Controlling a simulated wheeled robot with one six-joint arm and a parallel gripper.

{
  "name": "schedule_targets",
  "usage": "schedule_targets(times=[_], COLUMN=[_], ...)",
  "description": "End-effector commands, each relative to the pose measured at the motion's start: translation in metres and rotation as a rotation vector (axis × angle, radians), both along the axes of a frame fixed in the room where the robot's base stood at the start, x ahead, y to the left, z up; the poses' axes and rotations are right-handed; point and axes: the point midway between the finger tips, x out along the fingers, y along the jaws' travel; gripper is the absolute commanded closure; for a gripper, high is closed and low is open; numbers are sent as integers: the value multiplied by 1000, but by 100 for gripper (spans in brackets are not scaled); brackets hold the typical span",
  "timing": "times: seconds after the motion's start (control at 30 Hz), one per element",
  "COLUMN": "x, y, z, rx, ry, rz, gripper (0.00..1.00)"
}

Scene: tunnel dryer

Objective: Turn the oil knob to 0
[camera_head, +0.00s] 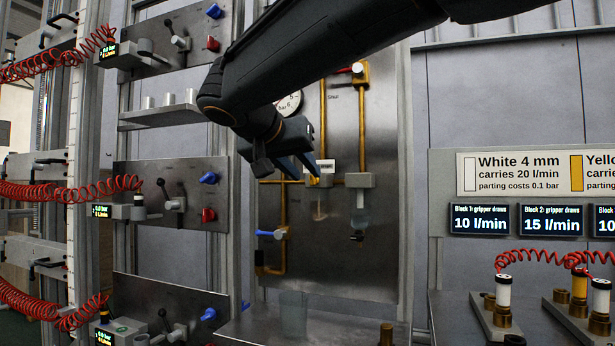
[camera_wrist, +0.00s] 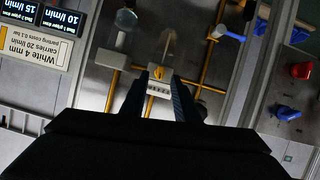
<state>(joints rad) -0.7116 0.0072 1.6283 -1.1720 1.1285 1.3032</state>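The small orange-yellow knob (camera_wrist: 158,73), which I take to be the oil knob, is on the steel panel, beside a white scale label (camera_wrist: 158,89). In the head view the label (camera_head: 322,166) and a bit of the knob (camera_head: 314,181) show behind my fingertips. The knob's setting is too small to read. My gripper (camera_wrist: 159,82) is open, with one finger on each side of the label and knob in the wrist view. It also shows in the head view (camera_head: 311,168), reaching the panel from the left. I cannot tell whether the fingers touch the knob.
Yellow pipes (camera_head: 362,125) run over the panel (camera_head: 340,110). A clear bowl (camera_head: 362,215) hangs right of the knob, and a blue-handled valve (camera_head: 272,234) is below left. A pressure gauge (camera_head: 290,102) is partly hidden behind my arm. A clear cup (camera_head: 293,313) stands on the shelf below.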

Motion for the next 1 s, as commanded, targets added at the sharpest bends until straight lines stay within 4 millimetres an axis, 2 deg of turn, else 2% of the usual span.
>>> schedule_targets(times=[0.2,0.57,0.73,1.0], x=[21,25,25,25], y=[-9,-11,-11,-11], z=[-10,-12,-12,-12], rx=[-1,0,0,-9], ry=[1,1,1,5], rz=[-1,1,1,1], gripper=[72,72,100,100])
